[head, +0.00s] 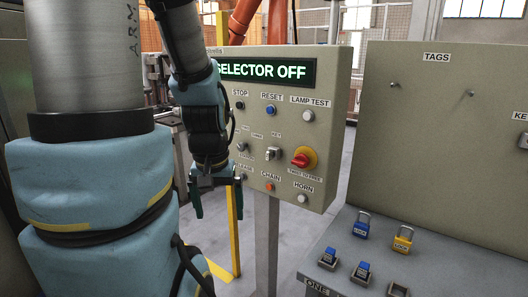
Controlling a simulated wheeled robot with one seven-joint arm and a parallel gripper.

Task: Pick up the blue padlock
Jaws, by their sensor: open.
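The blue padlock (362,225) with a grey shackle rests on the grey shelf at the lower right, left of a yellow padlock (403,241). My gripper (217,203) hangs fingers down in front of the control panel, well to the left of the padlock. Its two dark fingers are spread apart with nothing between them. It is not touching the padlock.
A tags board (440,140) rises behind the shelf.

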